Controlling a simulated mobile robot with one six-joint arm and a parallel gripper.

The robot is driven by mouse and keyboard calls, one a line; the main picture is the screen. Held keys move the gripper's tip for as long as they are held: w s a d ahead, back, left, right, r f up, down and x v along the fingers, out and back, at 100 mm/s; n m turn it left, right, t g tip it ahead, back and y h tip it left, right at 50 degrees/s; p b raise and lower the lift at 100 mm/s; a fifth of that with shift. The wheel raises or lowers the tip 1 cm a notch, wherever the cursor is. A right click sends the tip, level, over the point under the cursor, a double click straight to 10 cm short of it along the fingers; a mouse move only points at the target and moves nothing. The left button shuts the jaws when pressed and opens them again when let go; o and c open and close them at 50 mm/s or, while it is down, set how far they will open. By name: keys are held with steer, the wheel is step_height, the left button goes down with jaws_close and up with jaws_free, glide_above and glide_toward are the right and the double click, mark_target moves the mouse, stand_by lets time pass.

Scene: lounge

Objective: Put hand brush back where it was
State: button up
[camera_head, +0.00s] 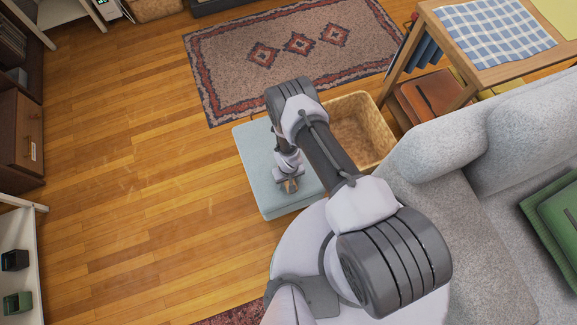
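My gripper (290,187) points down over the light blue-grey ottoman (252,165), near the middle of its top. A small tan-brown patch shows at the fingertips. It is too small to tell whether it is part of a hand brush or something else. I cannot make out a hand brush anywhere else in the view. My arm crosses the ottoman's right part and hides some of it. Whether the fingers are open or shut is not clear.
A woven basket (378,118) stands right behind the ottoman, partly hidden by my arm. A grey sofa (480,215) with a green cushion (560,222) is at right. A wooden table (428,20) stands upper right. A patterned rug (230,70) lies behind. Wooden floor (130,180) at left is clear.

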steer(key=shift+r, duration=0.1)
steer(key=w+d+r+m+t+p, duration=0.15)
steer(key=w+r, duration=0.25)
steer(key=r, duration=1.2)
steer(key=w+r+m+p, duration=0.1)
steer(key=w+r+p, duration=0.25)
steer(key=r, duration=1.35)
steer(key=w+d+r+m+t+p, duration=0.1)
steer(key=w+r, duration=0.4)
steer(key=r, duration=1.1)
steer(key=s+d+r+m+t+y, duration=0.1)
steer(key=s+r, duration=0.2)
steer(key=r, duration=0.5)
steer(key=s+d+r+m, duration=0.1)
steer(key=s+r, duration=0.3)
steer(key=r, duration=0.4)
steer(key=s+d+r+m+t, duration=0.1)
steer(key=s+r, duration=0.4)
steer(key=s, duration=0.3)
steer(key=s+d+r+m+t+y, duration=0.1)
steer(key=s+r, duration=0.4)
steer(key=s, duration=0.3)
